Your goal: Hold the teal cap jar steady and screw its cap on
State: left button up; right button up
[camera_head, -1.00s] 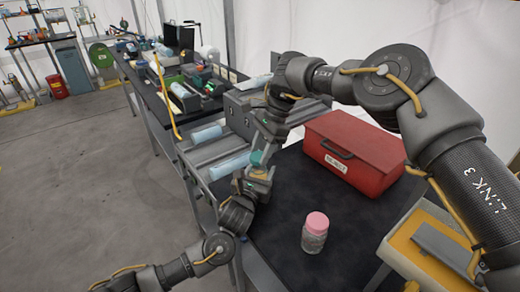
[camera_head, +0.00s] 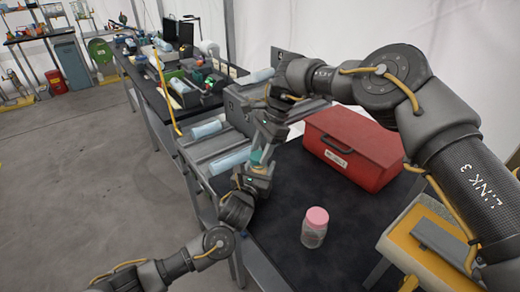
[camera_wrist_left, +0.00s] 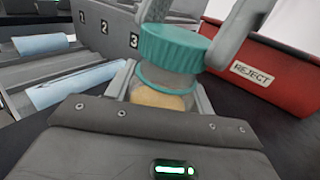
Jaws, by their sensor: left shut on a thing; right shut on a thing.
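The teal cap jar is clear with tan contents (camera_wrist_left: 158,98) and stands upright in my left gripper. Its teal cap (camera_wrist_left: 172,47) sits at the jar's mouth, above a teal ring; I cannot tell how tightly it is seated. My left gripper (camera_head: 257,172) is shut around the jar body, at the left edge of the dark table. My right gripper (camera_head: 262,147) comes from above and is shut on the cap, with its fingers on either side in the left wrist view (camera_wrist_left: 195,22). The fingers hide much of the cap in the head view.
A red REJECT box (camera_head: 352,150) stands behind on the table (camera_head: 285,215). A pink-lidded jar (camera_head: 315,228) stands near the front. Numbered grey racks (camera_wrist_left: 105,32) with blue cylinders (camera_wrist_left: 75,85) are at left. A yellow tray (camera_head: 440,245) is at right.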

jog(key=shift+f, duration=0.35)
